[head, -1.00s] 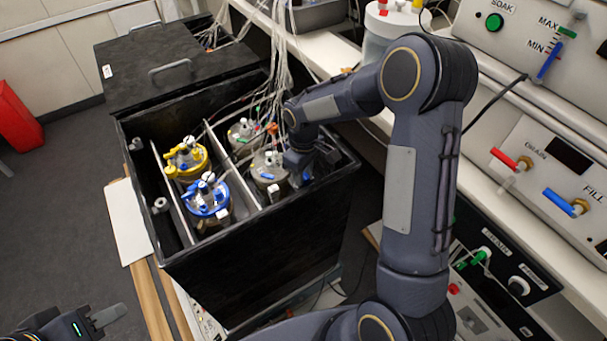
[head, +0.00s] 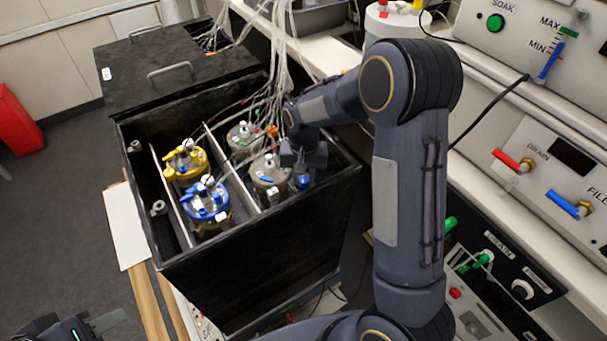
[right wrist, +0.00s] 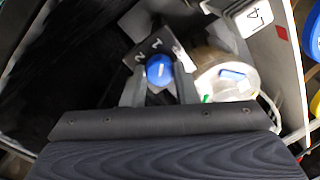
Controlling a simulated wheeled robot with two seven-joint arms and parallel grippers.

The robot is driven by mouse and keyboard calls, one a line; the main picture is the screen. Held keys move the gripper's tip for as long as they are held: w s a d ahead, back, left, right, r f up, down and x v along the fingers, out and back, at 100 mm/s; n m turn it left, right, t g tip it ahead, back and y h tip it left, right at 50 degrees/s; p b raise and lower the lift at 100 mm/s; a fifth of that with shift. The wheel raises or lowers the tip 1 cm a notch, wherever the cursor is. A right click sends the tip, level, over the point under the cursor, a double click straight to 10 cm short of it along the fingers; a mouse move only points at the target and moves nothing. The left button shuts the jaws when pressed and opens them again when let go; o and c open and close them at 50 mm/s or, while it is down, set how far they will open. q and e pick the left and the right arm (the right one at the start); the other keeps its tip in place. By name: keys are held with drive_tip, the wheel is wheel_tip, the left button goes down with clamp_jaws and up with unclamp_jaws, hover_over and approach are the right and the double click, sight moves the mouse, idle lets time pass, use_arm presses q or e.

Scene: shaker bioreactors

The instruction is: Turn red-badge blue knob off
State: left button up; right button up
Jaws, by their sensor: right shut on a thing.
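The blue knob (right wrist: 159,70) sits between the two fingers of my right gripper (right wrist: 160,84) in the right wrist view, beside a dark plate with pale markings (right wrist: 154,45). The fingers are shut on it. In the head view the knob (head: 303,182) shows just below my right gripper (head: 303,168), at the right inner side of the black tank (head: 255,255). I cannot make out a red badge on it. My left gripper (head: 108,321) is at the bottom left, apart from everything; only part of it shows, so its opening is unclear.
Vessels with a yellow ring (head: 186,160) and a blue ring (head: 206,200) stand left of the tank's divider. Grey-lidded vessels (head: 268,170) stand right of it, close to my right gripper. Loose tubes (head: 283,60) hang above. A panelled bench (head: 520,130) is at right.

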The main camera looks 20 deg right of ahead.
sight(303, 179)
drive_tip(key=m, duration=0.4)
drive_tip(key=shift+r+m+p, duration=0.1)
drive_tip(key=shift+m+p, duration=0.2)
drive_tip(key=shift+p, duration=0.1)
drive_tip(key=shift+m+p, duration=0.55)
drive_tip(key=shift+m, duration=1.45)
drive_tip(key=o, duration=1)
wheel_tip(303, 179, up, 8)
drive_tip(key=shift+f+p, duration=0.15)
drive_tip(key=shift+p, duration=0.2)
